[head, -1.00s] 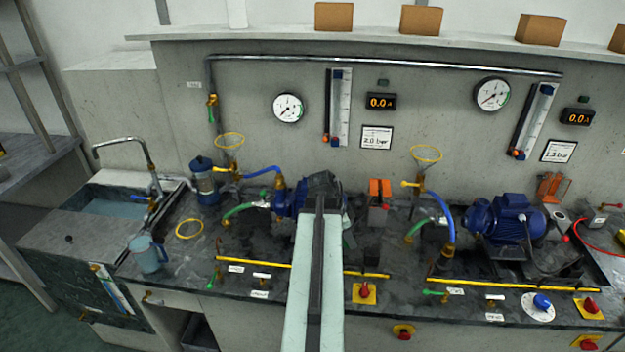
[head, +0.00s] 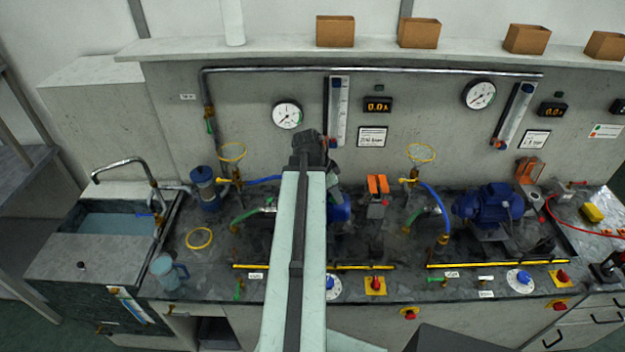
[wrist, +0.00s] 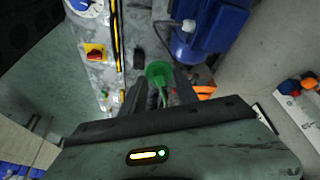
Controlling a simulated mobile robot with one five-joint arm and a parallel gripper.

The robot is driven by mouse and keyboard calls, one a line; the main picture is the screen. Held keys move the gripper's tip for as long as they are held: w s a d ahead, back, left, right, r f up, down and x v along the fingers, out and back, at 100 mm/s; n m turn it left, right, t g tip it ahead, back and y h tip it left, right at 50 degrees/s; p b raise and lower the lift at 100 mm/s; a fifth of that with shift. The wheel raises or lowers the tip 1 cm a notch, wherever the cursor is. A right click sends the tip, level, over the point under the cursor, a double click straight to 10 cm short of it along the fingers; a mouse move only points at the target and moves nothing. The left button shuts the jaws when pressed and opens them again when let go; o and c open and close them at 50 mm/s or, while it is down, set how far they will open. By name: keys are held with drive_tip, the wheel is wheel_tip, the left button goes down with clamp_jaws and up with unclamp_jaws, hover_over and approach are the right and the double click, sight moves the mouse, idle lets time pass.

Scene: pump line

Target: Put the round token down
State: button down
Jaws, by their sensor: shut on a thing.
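The round token (wrist: 158,71) looks like a flat green disc in the wrist view. It sits at the tips of my gripper (wrist: 160,88), between the two dark fingers, which are shut on it. It is held above the dark bench, with a blue pump (wrist: 210,28) beyond it. In the head view my gripper (head: 312,142) is at the end of my raised arm, in front of the wall. The token cannot be made out there.
A blue pump (head: 338,208) is partly hidden behind my arm, and another blue pump (head: 490,205) stands at right. An orange-topped device (head: 377,186) is between them.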

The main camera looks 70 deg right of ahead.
drive_tip(key=w+d, duration=0.2)
drive_tip(key=w, duration=0.1)
drive_tip(key=w+d, duration=0.3)
drive_tip(key=w+d+f+b, duration=0.1)
drive_tip(key=w+d, duration=0.2)
drive_tip(key=shift+w+d+f, duration=0.1)
wheel_tip(320, 180, down, 4)
drive_tip(key=b, duration=0.4)
drive_tip(key=shift+w, duration=0.1)
drive_tip(key=shift+r+p, duration=0.25)
drive_tip(key=shift+p, duration=0.05)
drive_tip(key=c, duration=0.9)
unclamp_jaws()
drive_tip(key=p+v, duration=1.1)
drive_tip(key=v, duration=0.1)
